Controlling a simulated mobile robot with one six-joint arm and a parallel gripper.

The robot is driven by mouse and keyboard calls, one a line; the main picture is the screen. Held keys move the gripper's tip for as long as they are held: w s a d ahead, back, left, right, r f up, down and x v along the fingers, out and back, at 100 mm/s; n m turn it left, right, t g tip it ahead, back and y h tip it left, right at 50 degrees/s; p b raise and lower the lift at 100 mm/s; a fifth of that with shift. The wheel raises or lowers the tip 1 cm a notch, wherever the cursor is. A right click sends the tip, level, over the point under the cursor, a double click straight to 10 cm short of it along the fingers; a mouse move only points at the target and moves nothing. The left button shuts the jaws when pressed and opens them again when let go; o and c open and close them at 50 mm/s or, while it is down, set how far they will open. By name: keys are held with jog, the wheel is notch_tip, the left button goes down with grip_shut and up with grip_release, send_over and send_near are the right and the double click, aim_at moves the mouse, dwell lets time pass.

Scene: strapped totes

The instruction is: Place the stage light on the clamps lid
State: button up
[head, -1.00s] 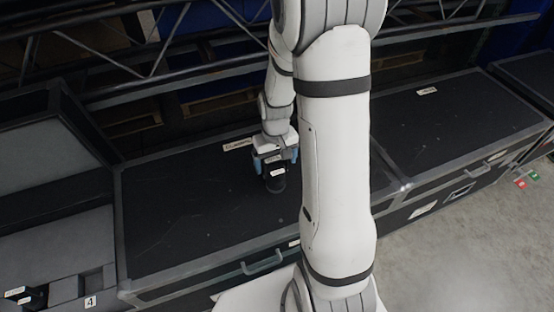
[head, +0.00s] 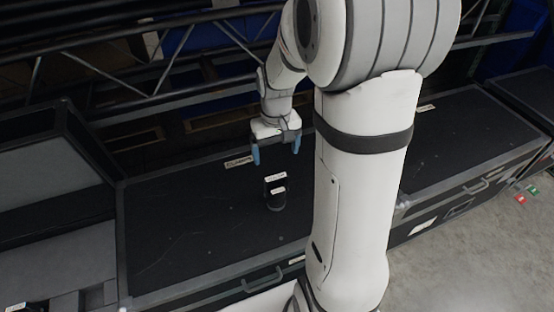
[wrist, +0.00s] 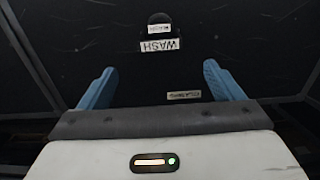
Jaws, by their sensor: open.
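The stage light (head: 276,193) is a small black object with white labels, standing on the black lid of the clamps case (head: 190,220). In the wrist view the light (wrist: 159,18) shows beyond the fingertips, with a label reading WASH. The lid (wrist: 225,40) fills most of that view, and its small label seems to read CLAMPS. My gripper (head: 275,153) is open and empty, with blue fingers, above and behind the light and apart from it. The open fingers also show in the wrist view (wrist: 158,80).
Another black case lid (head: 455,135) lies to the right, partly behind my arm. An open case with grey foam (head: 60,265) is at the left. A metal truss (head: 120,85) runs along the back. Much of the clamps lid around the light is bare.

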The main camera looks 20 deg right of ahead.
jog(key=s+a+r+t, duration=0.1)
jog(key=s+a+r, duration=0.1)
jog(key=s+r, duration=0.2)
jog(key=s+a+r+t, duration=0.1)
jog(key=s+a+r, duration=0.2)
jog(key=s, duration=0.7)
jog(key=shift+s+a+r, duration=0.15)
jog(key=shift+a+r, duration=0.2)
jog(key=shift+r, duration=0.35)
